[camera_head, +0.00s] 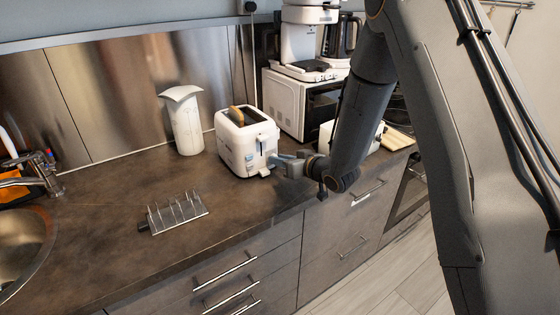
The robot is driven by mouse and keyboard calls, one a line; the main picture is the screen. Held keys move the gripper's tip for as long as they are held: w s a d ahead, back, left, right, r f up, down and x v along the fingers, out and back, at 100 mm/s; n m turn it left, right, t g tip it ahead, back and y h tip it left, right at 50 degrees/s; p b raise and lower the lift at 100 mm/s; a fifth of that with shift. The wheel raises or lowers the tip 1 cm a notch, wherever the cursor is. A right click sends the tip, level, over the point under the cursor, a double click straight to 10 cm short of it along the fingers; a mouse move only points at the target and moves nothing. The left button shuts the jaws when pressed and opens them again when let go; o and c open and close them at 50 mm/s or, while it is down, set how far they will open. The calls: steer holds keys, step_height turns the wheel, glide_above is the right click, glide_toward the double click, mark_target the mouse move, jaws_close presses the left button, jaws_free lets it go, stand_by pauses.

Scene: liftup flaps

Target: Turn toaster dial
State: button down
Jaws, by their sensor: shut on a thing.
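A white toaster (240,148) stands on the dark countertop, with a slice of bread (236,115) showing in its slot. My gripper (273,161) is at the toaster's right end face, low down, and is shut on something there. The toaster dial itself is hidden or too small to make out behind the gripper. My arm reaches in from the right.
A metal toast rack (177,213) stands in front of the toaster, and a white jug-like vessel (185,121) behind it to the left. A white microwave (298,103) with a coffee machine (301,40) on top stands behind right. A sink (22,250) is at far left.

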stand_by(0.6)
steer(key=c, duration=1.6)
jaws_free()
steer(key=b+v, duration=0.2)
steer(key=v, duration=0.5)
steer(key=shift+s+d, duration=0.25)
steer(key=shift+d, duration=0.05)
steer(key=shift+r, duration=0.1)
